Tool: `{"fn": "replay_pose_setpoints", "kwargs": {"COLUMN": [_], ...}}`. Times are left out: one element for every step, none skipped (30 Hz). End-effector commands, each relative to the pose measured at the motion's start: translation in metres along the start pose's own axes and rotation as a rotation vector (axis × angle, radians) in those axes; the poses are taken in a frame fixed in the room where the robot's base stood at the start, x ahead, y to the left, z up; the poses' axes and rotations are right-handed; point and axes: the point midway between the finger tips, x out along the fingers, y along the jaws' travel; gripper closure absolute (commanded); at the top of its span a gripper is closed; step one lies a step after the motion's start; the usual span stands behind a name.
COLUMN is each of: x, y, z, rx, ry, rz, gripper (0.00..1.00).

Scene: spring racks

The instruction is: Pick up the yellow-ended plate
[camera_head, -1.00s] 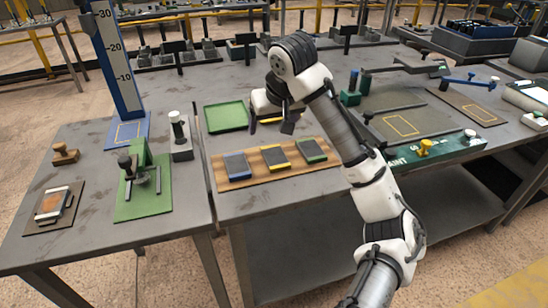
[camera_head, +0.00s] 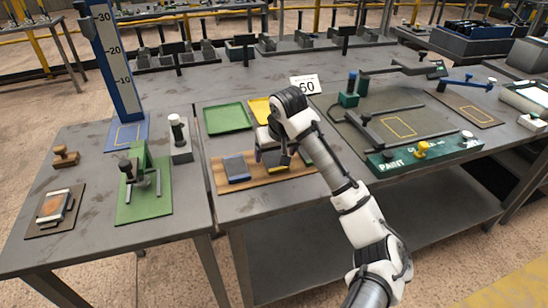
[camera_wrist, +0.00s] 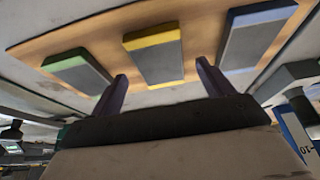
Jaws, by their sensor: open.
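The yellow-ended plate (camera_head: 272,159) is a grey block with a yellow end, the middle of three plates on a wooden board (camera_head: 256,181). In the wrist view the yellow-ended plate (camera_wrist: 154,57) lies between the fingertip directions. My gripper (camera_head: 275,155) is open and above this plate in the head view, hiding part of it. In the wrist view my gripper's fingers (camera_wrist: 161,82) are apart, with nothing between them. The blue-ended plate (camera_head: 236,167) is left of it. The green-ended plate (camera_wrist: 78,70) shows in the wrist view; my arm largely hides it in the head view.
A green tray (camera_head: 227,117) and a yellow tray (camera_head: 260,109) lie behind the board. A frame with a green PAINT bar (camera_head: 400,158) stands to the right. A green fixture (camera_head: 146,185) and a blue height scale (camera_head: 117,62) stand on the left table.

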Motion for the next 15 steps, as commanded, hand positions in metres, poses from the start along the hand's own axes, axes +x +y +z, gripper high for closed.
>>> {"fn": "replay_pose_setpoints", "kwargs": {"x": [0.006, 0.009, 0.012, 0.014, 0.015, 0.016, 0.017, 0.017, 0.017, 0.017, 0.017, 0.016, 0.016, 0.016, 0.016], "y": [0.0, 0.0, -0.001, -0.001, -0.001, -0.001, -0.001, -0.001, -0.001, -0.001, -0.001, -0.001, -0.001, -0.001, -0.001], "z": [0.0, 0.0, 0.0, 0.0, 0.0, 0.0, 0.0, 0.0, 0.0, 0.0, 0.0, 0.0, 0.0, 0.0, 0.0], "rx": [0.0, 0.0, 0.0, -0.001, -0.001, -0.001, -0.001, -0.001, -0.001, -0.001, -0.001, -0.001, -0.001, -0.001, -0.001], "ry": [-0.003, -0.001, -0.001, -0.001, 0.0, 0.0, 0.0, 0.001, 0.001, 0.001, 0.001, 0.001, 0.001, 0.001, 0.001], "rz": [-0.001, -0.001, -0.001, 0.0, 0.0, 0.0, 0.0, 0.0, 0.0, 0.0, 0.0, 0.0, 0.0, 0.0, 0.0], "gripper": [0.2, 0.2, 0.2, 0.2, 0.2, 0.2, 0.2, 0.2, 0.2, 0.2, 0.2, 0.23, 0.27, 0.3, 0.36]}}
